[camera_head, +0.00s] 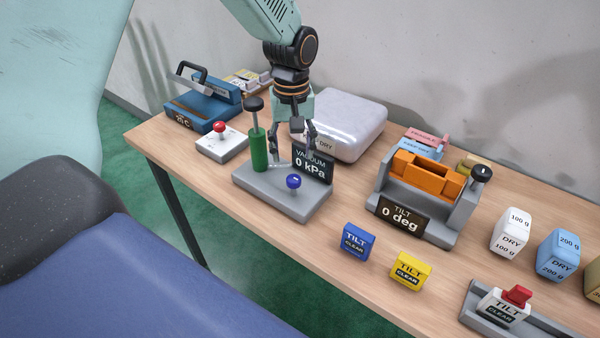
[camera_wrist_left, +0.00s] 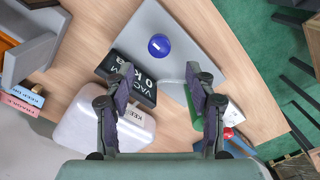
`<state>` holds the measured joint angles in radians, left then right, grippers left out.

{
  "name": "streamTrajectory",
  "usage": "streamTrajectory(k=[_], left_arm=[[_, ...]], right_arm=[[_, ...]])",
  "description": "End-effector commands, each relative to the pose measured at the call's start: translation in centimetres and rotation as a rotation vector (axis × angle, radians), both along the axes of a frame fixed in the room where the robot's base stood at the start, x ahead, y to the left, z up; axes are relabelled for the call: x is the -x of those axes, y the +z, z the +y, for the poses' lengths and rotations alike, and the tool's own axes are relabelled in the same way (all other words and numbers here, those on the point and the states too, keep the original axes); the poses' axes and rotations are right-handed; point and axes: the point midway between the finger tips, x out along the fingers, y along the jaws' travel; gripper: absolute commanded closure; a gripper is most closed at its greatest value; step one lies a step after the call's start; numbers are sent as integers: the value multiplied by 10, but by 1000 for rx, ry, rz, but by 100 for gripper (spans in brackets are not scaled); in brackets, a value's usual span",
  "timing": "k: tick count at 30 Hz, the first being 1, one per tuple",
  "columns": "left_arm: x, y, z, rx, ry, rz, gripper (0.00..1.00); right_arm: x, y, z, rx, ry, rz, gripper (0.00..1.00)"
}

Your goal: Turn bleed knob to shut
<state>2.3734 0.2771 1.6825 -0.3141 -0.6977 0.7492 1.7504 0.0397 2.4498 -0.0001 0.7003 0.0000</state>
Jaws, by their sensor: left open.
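The bleed knob (camera_head: 293,182) is a small round blue knob with a pale mark on top. It stands near the front corner of a grey base (camera_head: 262,190), which also carries a green pump cylinder (camera_head: 259,150) with a black handle and a dark display (camera_head: 312,165) reading "VACUUM 0 kPa". In the left wrist view the blue knob (camera_wrist_left: 159,45) lies ahead of the fingertips, between their lines. My left gripper (camera_head: 294,156) points down near the display and pump, open and empty, apart from the knob. In the wrist view its fingers (camera_wrist_left: 158,78) are spread. My right gripper is not in view.
A glossy white case (camera_head: 345,125) sits behind the base. A red-button box (camera_head: 221,142) and blue sealer (camera_head: 203,105) are to the left. An orange tilt fixture (camera_head: 425,180) is to the right; blue (camera_head: 356,241) and yellow (camera_head: 410,270) blocks stand in front.

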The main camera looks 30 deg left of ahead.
Motion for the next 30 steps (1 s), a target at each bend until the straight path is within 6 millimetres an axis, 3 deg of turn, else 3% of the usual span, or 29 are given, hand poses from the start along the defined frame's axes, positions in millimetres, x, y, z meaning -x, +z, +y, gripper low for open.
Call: streamTrajectory(k=[15, 28, 30], left_arm=[[1, -66, -1, 1, 8, 2, 44], [-2, -77, -4, 1, 7, -2, 44], [-2, -77, -4, 1, 7, -2, 50]], right_arm=[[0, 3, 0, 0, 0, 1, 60], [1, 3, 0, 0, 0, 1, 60], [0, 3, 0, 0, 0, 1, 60]])
